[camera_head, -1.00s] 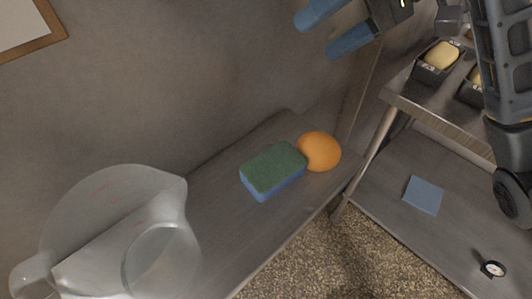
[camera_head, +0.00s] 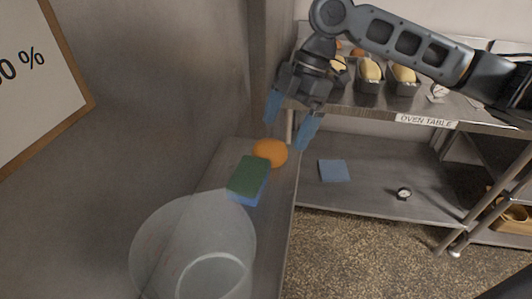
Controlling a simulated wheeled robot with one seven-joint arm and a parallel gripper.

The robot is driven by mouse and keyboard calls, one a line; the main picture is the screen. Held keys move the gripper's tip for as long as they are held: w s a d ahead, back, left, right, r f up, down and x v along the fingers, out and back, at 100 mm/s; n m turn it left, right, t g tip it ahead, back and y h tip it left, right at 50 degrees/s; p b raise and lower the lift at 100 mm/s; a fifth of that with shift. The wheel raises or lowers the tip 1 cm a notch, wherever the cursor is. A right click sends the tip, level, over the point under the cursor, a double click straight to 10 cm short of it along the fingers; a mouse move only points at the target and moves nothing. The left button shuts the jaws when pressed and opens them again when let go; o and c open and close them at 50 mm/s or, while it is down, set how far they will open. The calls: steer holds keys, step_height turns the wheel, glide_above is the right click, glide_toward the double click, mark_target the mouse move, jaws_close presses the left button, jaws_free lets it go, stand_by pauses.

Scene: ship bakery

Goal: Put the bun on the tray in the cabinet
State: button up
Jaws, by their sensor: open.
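My gripper (camera_head: 289,122) is open and empty, its blue fingers pointing down just above and behind a round orange object (camera_head: 270,152). That object lies on a grey shelf by the wall; I cannot tell whether it is a fruit or a bun. Several pale loaves in dark tins, such as one loaf (camera_head: 371,69), stand on the oven table (camera_head: 452,124). No piece that is clearly a bun, tray or cabinet shows. A tan container (camera_head: 514,219) at the right edge is only partly in view.
A green and blue sponge (camera_head: 248,180) lies beside the orange object. A clear jug (camera_head: 192,250) stands in front. A blue cloth (camera_head: 334,170) and a small dial (camera_head: 404,194) lie on the oven table's lower shelf. The speckled floor is clear.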

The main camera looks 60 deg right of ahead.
mark_target(275, 141)
steer(key=x, duration=0.2)
steer(key=p+x, duration=0.1)
steer(key=x, duration=0.1)
steer(key=shift+w+a, duration=0.2)
steer(key=shift+w, duration=0.25)
steer(key=shift+w+a+f, duration=0.1)
steer(key=shift+a+f, duration=0.05)
steer(key=shift+f, duration=0.5)
steer(key=shift+c, duration=0.3)
steer(key=c, duration=1.1)
steer(key=shift+o, duration=0.2)
steer(key=shift+r, duration=0.1)
